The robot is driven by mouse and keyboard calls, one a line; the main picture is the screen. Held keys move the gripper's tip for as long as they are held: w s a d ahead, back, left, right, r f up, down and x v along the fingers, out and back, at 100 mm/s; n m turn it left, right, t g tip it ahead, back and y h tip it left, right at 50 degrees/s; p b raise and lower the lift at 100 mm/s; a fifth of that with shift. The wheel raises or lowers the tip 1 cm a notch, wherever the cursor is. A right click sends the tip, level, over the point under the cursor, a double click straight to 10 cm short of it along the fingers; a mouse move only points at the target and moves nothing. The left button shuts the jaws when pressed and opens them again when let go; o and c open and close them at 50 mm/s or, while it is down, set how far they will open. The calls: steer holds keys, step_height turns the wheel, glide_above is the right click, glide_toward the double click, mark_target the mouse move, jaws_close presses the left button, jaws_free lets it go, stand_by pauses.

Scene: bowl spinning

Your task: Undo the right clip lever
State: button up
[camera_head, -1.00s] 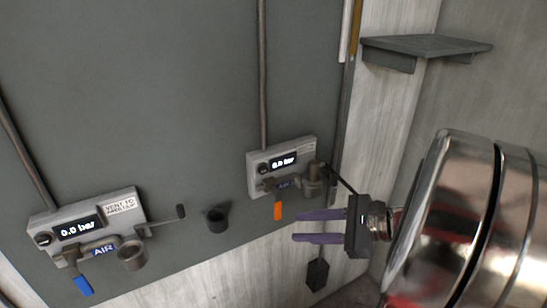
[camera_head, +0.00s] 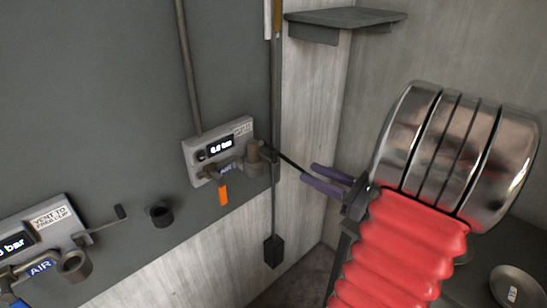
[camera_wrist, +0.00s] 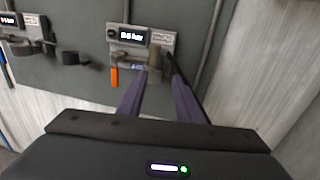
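The right air unit (camera_head: 219,150) is on the grey panel, with a display, an orange handle (camera_head: 223,194) and a round fitting (camera_head: 254,160) at its right. The thin black right clip lever (camera_head: 288,160) slants down to the right from that fitting. My gripper (camera_head: 307,173) has two purple fingers, apart and open, with the tips at the lever's outer end. I cannot tell whether they touch it. In the wrist view, the fingers (camera_wrist: 155,76) point up at the unit, and the dark lever (camera_wrist: 173,66) appears near the right fingertip.
The left air unit (camera_head: 48,224) with its own lever (camera_head: 106,222) is at the lower left. A dark empty cup (camera_head: 160,214) is on the panel between the units. A grey shelf (camera_head: 345,22) juts out above. A round metal dish (camera_head: 516,287) is at the lower right.

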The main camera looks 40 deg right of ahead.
mark_target(276, 158)
steer(key=shift+w+a, duration=0.45)
steer(key=shift+w, duration=1.8)
steer(key=shift+w+a, duration=0.4)
steer(key=shift+w, duration=1.9)
steer(key=shift+w+a, duration=0.45)
steer(key=shift+w, duration=1.8)
steer(key=shift+c, duration=0.5)
jaws_close()
steer(key=shift+a, duration=0.15)
